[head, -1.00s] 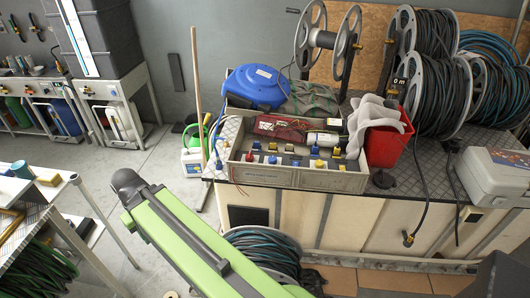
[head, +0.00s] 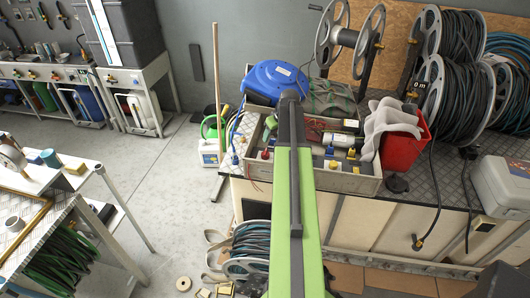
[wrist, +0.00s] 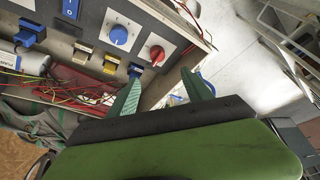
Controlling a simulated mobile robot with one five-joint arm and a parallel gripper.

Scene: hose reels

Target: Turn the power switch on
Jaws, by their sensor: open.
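I cannot tell which is the power switch. My gripper (wrist: 163,92) is open and empty, its two teal fingertips apart. The red knob lies just beyond the gap between the fingertips, with no clear contact. In the head view my green arm reaches over the box (head: 346,180) on the bench; the gripper and panel cannot be made out there.
Several blue, yellow and white connectors and red wires (wrist: 85,92) lie beside the panel. A blue hose reel (head: 275,80), a red bin (head: 405,145) and cable reels (head: 455,90) crowd the bench. Open floor (head: 160,195) lies to the left.

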